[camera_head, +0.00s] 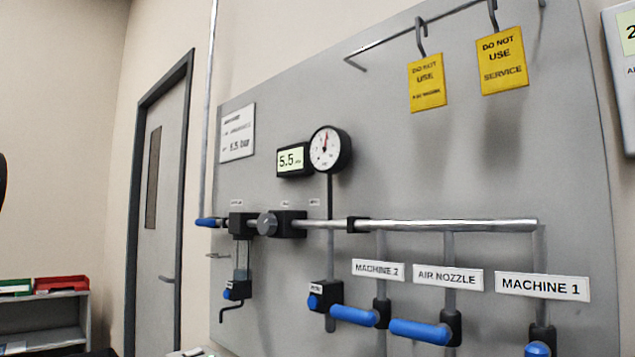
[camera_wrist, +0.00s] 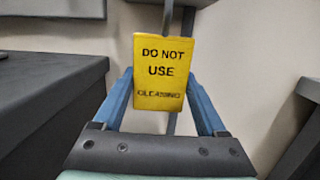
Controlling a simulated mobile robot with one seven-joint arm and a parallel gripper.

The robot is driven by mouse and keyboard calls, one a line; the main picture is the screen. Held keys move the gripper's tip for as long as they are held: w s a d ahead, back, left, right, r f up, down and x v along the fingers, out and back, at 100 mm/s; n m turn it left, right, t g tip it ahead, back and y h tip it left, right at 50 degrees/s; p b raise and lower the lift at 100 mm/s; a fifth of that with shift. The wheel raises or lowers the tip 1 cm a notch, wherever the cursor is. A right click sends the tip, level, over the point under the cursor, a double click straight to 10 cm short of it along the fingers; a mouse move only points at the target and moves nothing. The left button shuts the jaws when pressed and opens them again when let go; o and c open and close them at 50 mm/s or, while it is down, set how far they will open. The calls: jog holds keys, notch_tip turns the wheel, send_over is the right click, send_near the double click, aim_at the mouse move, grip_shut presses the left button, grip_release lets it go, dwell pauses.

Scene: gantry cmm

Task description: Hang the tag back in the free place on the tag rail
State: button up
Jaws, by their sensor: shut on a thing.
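My gripper (camera_wrist: 160,100) shows only in the wrist view, with a blue finger on each side. It is shut on a yellow tag (camera_wrist: 160,73) reading "DO NOT USE CLEANING". The tag is upright and faces the camera, and a grey stem shows above it. In the head view the tag rail (camera_head: 428,30) runs along the top of the grey panel. Two yellow tags hang from it by hooks, one (camera_head: 427,83) left of the "SERVICE" tag (camera_head: 502,61). The rail's left end beyond the left tag is bare. My gripper is not in the head view.
The grey panel (camera_head: 270,110) carries a round gauge (camera_head: 330,149), a "5.5" display (camera_head: 292,160) and a horizontal pipe (camera_head: 430,225) with blue-handled valves below. A door (camera_head: 162,200) is at the left. In the wrist view a dark cabinet (camera_wrist: 45,110) stands at the left.

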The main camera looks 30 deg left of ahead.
jog(key=shift+c, duration=0.4)
jog(key=shift+r+p, duration=1.5)
jog(key=r+v, duration=0.1)
jog(key=v, duration=0.9)
jog(key=shift+r, duration=0.25)
jog(key=shift+s, duration=0.1)
